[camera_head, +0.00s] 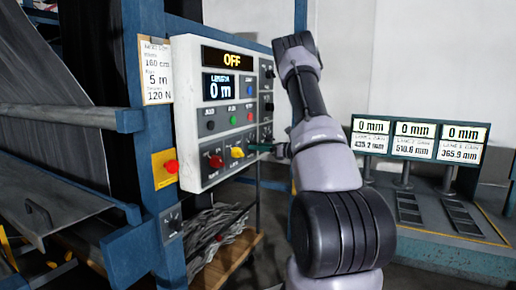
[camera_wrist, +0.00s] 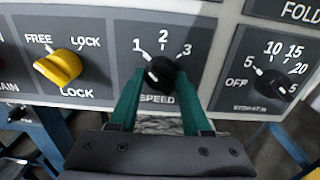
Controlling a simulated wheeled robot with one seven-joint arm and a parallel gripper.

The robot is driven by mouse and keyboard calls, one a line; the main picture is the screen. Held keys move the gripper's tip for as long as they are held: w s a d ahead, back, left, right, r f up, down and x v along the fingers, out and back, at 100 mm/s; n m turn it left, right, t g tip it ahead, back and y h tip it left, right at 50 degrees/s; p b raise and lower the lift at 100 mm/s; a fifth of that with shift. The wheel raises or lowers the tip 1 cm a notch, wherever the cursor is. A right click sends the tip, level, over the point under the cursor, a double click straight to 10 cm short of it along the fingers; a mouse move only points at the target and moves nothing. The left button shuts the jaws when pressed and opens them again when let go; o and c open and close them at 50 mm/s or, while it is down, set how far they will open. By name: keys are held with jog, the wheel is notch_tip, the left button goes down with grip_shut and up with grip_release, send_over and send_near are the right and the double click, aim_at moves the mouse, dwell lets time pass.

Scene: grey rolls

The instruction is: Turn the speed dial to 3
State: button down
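The black speed dial (camera_wrist: 161,71) is in the middle of the wrist view, on a dark plate marked 1, 2 and 3 above and SPEED below. A white mark shows on the dial's lower left side; which number it points to is hard to tell. My gripper (camera_wrist: 161,73) has its two green fingers on either side of the dial, with narrow gaps beside it, so it looks open around it. In the head view my gripper (camera_head: 262,147) is at the lower right of the white control panel (camera_head: 190,110), and I cannot make out the dial there.
A yellow FREE/LOCK knob (camera_wrist: 59,67) is left of the dial, and another black dial (camera_wrist: 272,83) is to its right.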

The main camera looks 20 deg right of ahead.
jog(key=shift+s+m, duration=0.1)
jog(key=shift+m, duration=8.8)
jog(key=shift+c, duration=1.8)
grip_release()
jog(key=v, duration=1)
jog(key=shift+s+d, duration=0.25)
jog(key=shift+s, duration=0.05)
